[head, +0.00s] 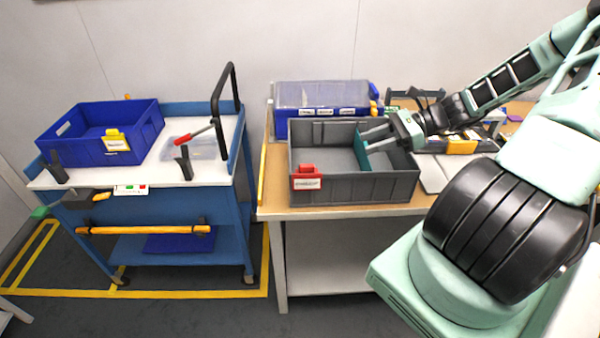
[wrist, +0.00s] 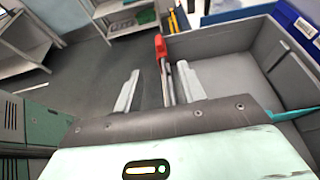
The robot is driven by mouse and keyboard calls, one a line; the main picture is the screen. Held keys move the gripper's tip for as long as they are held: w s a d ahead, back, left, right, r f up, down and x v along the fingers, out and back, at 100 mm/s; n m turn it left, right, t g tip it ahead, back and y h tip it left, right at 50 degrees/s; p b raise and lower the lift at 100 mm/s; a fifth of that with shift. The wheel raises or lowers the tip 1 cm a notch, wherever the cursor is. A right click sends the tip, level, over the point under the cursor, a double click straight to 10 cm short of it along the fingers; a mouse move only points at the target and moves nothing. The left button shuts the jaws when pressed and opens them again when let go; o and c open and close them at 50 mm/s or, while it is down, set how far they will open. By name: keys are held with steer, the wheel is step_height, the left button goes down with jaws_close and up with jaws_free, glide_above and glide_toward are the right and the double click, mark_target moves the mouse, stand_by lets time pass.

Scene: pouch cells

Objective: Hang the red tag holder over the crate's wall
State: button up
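The red tag holder (head: 306,177) with a white label is on the outer face of the grey crate's front wall, near its left corner, its top at the rim. In the wrist view the red holder (wrist: 160,46) sits at the far end of that wall, beyond the fingertips. The grey crate (head: 370,188) stands on the wooden table; a teal divider (head: 361,150) is inside. My gripper (head: 364,140) is open and empty, apparently above the crate and right of the holder. In the wrist view the gripper (wrist: 160,85) shows the wall between its spread fingers.
A blue trolley (head: 248,190) at left carries a blue crate (head: 85,148) with a yellow tag holder (head: 117,140) and a red-handled tool (head: 198,134). A lidded blue box (head: 330,125) stands behind the grey crate. Floor is visible between trolley and table.

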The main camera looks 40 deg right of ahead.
steer(key=p, duration=0.2)
glide_toward(312, 165)
steer(key=x, duration=0.3)
steer(key=shift+w+a+r, duration=0.2)
steer(key=shift+w+r, duration=0.05)
steer(key=shift+w, duration=0.05)
steer(key=shift+f+p+x, duration=0.15)
steer(key=shift+p+x, duration=0.4)
steer(key=shift+x, duration=1.05)
steer(key=shift+f+p+x, duration=0.15)
steer(key=shift+p+x, duration=0.35)
steer(key=shift+x, duration=1.1)
steer(key=shift+s+d, duration=0.1)
steer(key=shift+s, duration=0.05)
jaws_close()
